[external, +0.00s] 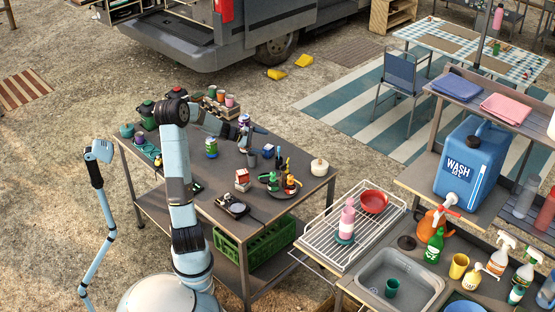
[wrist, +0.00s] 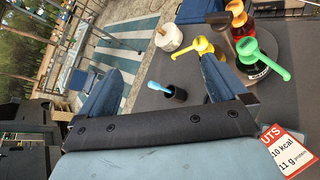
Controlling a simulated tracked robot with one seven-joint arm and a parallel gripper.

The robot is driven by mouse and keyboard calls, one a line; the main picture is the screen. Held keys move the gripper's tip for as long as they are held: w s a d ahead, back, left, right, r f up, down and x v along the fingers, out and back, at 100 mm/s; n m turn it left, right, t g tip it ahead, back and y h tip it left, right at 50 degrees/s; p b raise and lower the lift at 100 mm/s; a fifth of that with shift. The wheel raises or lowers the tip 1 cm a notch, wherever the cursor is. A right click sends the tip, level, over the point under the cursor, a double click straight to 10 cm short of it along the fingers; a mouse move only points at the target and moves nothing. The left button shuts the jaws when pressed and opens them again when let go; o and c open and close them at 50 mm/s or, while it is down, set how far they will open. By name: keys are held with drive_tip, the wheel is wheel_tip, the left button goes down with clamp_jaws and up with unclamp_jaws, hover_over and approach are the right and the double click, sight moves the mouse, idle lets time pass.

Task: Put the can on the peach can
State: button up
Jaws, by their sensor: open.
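A can with green, blue and yellow colours (external: 211,147) stands upright on the dark work table, right of my arm's upright links. A second, purple and pale can (external: 244,120) shows farther back, close to my wrist and partly hidden by it. The labels are too small to tell which one is the peach can. My gripper (external: 256,134) is above the back part of the table, open. In the wrist view my gripper (wrist: 160,75) has its fingers wide apart with nothing held between them, and neither can shows there.
A dark cup holding a blue-handled tool (wrist: 175,93) stands below my gripper. A cream round pot (external: 319,167), a dark plate with several bottles (external: 277,188) and a red-and-white packet (external: 242,180) occupy the right and front. A rack with cups (external: 222,106) is at the back.

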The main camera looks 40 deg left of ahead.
drive_tip(key=s+d+r+m+g+y, duration=0.2)
drive_tip(key=s+d+r+m+g, duration=0.1)
drive_tip(key=s+d+m, duration=0.45)
drive_tip(key=s+d+r+m+g+y, duration=0.1)
drive_tip(key=s+d+r+m+g, duration=0.25)
drive_tip(key=s+d, duration=0.6)
drive_tip(key=s+d+r+m+t+y, duration=0.1)
drive_tip(key=s+m, duration=0.4)
drive_tip(key=s, duration=0.5)
drive_tip(key=s+d+r+m+y, duration=0.1)
drive_tip(key=s+r+m+y, duration=0.3)
drive_tip(key=s, duration=0.6)
drive_tip(key=shift+m+t, duration=0.35)
drive_tip(key=shift+m, duration=0.35)
drive_tip(key=shift+s, duration=0.1)
